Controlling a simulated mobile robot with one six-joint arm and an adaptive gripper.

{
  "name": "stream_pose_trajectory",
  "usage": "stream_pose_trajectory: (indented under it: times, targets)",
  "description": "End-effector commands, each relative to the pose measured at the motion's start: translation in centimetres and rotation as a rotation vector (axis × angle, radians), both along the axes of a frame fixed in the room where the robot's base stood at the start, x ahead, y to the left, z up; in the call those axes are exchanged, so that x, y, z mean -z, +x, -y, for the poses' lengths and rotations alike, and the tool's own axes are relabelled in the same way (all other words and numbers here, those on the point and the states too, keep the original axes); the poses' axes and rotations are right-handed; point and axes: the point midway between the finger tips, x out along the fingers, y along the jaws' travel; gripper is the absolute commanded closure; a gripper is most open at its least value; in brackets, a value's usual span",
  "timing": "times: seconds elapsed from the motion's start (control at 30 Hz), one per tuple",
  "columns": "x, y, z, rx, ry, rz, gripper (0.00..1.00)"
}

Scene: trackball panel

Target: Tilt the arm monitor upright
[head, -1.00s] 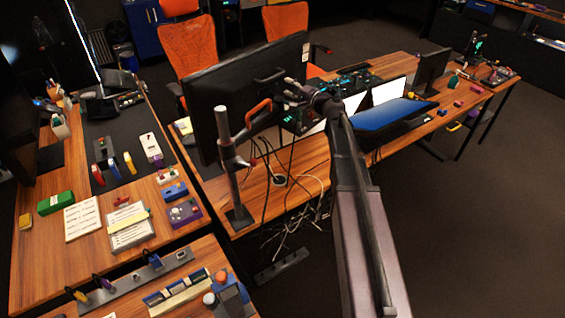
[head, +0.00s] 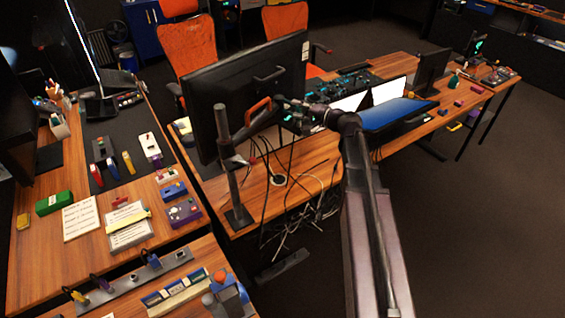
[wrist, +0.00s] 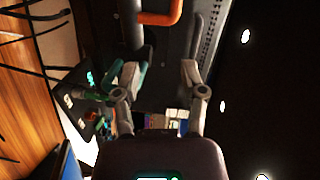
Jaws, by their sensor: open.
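The arm monitor (head: 235,88) is a large black screen seen from behind in the head view, held on a grey pole (head: 228,185) with a bent orange arm piece (head: 258,106). It leans, with its right side higher in the picture. A dark handle (head: 269,76) sits on its back. My gripper (head: 284,108) is beside the monitor's back, just right of the orange piece and below the handle. In the wrist view my gripper (wrist: 160,75) has its two fingers spread with nothing between them. The orange piece (wrist: 160,14) is at the top, beyond the fingertips. Contact cannot be told.
Cables (head: 280,180) hang below the monitor over the wooden desk (head: 215,195). An orange chair (head: 187,45) is behind. Dark floor (head: 490,230) at the right is clear.

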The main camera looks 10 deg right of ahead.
Motion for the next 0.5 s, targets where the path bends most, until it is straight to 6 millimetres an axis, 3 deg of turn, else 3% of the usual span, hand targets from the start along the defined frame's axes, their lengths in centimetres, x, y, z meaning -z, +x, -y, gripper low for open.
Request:
stream_pose_trajectory:
  times: [0.5]
  targets:
    - [5.1, -3.7, -4.0, -0.129, -0.217, -0.081, 0.46]
